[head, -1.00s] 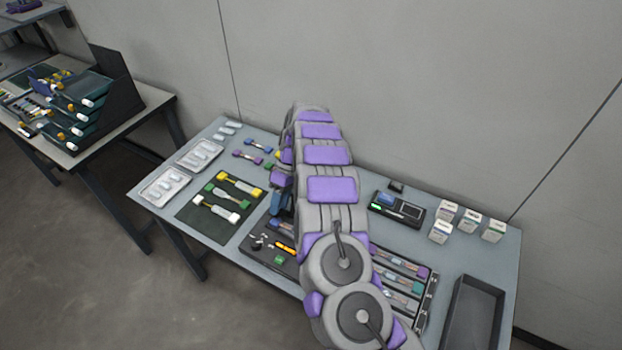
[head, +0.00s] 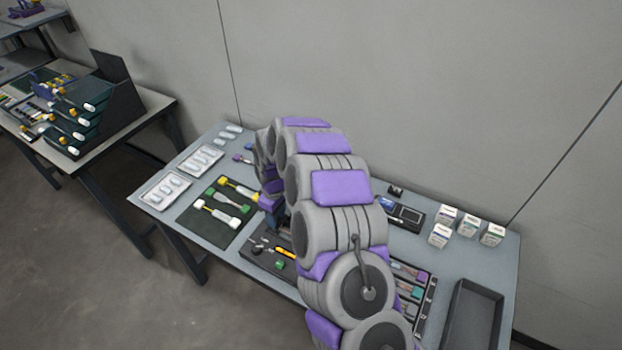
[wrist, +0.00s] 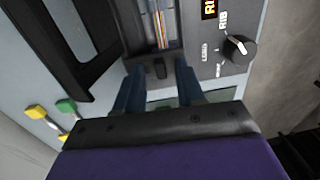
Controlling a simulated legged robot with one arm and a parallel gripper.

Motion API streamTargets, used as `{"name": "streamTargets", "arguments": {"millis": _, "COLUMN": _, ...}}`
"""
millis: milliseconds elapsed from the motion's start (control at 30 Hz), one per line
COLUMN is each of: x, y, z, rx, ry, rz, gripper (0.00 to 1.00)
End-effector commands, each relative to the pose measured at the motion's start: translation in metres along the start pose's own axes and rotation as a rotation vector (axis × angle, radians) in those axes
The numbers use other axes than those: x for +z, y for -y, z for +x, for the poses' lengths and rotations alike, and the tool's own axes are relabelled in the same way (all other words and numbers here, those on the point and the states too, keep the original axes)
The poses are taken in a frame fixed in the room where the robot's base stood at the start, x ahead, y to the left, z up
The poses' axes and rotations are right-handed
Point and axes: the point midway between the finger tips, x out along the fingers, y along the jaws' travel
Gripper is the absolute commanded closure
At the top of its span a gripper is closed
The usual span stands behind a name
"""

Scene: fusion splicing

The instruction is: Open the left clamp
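In the wrist view, a grey device panel (wrist: 213,66) holds a dark channel with a strip of coloured fibres (wrist: 159,24) in it. A small black tab (wrist: 160,70) stands at the near end of the channel; it looks like a clamp's lever, but I cannot tell whether it is the left clamp. My gripper (wrist: 158,82) is open, its two blue fingers apart on either side of the tab. I see no contact. In the head view, my arm hides the device and most of the gripper.
A black frame (wrist: 72,68) rises left of the channel in the wrist view. In the head view, a dark tool tray (head: 262,262), green mat (head: 201,237) and small boxes (head: 440,235) surround the arm.

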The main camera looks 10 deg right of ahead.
Motion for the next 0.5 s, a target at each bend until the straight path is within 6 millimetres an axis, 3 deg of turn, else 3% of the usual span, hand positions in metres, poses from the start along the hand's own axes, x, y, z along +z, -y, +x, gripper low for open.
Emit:
{"name": "streamTargets", "arguments": {"millis": 133, "x": 0.001, "y": 0.003, "z": 0.003, "rx": 0.074, "ry": 0.001, "rz": -0.003, "gripper": 0.62}}
{"name": "streamTargets", "arguments": {"millis": 500, "x": 0.0, "y": 0.006, "z": -0.064, "rx": 0.07, "ry": -0.002, "rz": 0.0, "gripper": 0.62}}
